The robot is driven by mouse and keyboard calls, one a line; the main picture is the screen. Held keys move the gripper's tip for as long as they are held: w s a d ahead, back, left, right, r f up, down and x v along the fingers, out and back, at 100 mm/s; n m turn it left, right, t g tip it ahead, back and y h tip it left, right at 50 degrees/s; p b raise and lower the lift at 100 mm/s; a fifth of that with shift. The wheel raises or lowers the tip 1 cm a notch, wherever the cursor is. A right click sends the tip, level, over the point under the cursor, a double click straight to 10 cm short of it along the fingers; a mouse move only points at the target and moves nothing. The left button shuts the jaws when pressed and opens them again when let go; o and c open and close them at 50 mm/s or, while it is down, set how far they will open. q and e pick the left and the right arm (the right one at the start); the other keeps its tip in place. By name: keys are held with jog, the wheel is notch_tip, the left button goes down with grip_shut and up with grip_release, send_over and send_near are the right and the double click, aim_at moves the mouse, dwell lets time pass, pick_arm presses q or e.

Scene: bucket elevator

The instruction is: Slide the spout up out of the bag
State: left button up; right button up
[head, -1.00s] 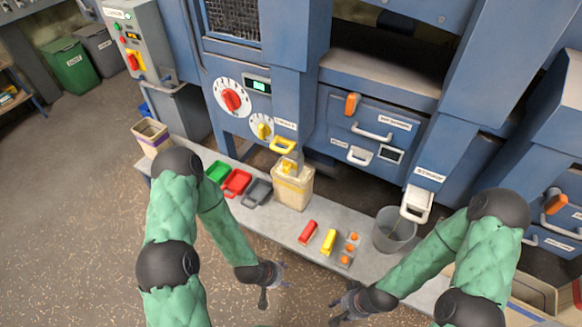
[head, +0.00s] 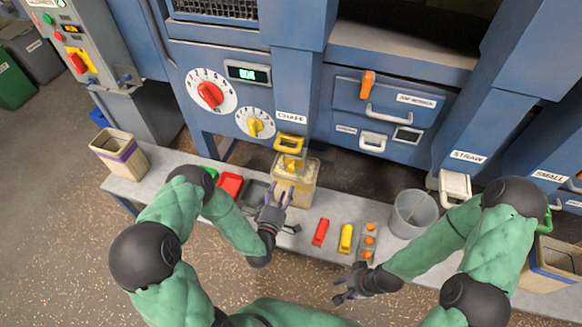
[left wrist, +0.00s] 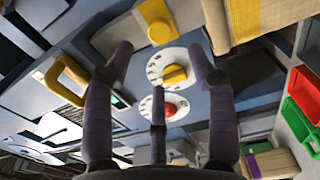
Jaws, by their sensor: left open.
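The tan bag (head: 300,195) stands upright on the bench under the machine's chute. The spout above it carries a yellow loop handle (head: 291,143), with a yellow block just below at the bag's mouth. My left gripper (head: 275,198) is open and empty, in front of the bag and below the handle. Its spread fingers (left wrist: 163,62) also show in the left wrist view. My right gripper (head: 342,288) appears open and empty in front of the bench.
A red tray (head: 230,184) and a grey tray (head: 252,192) lie left of the bag. A red piece (head: 320,232), a yellow piece (head: 346,238) and a holder with orange knobs (head: 369,240) lie right. A grey bucket (head: 412,215) stands further right. Another bag (head: 120,155) is far left.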

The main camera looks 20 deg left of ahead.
aim_at(290, 171)
pick_arm(q)
jog(key=w+b, duration=0.2)
jog(key=w, duration=0.8)
jog(key=shift+w+d+b, duration=0.1)
jog(key=shift+d+b, duration=0.1)
jog(key=shift+b, duration=0.15)
grip_shut()
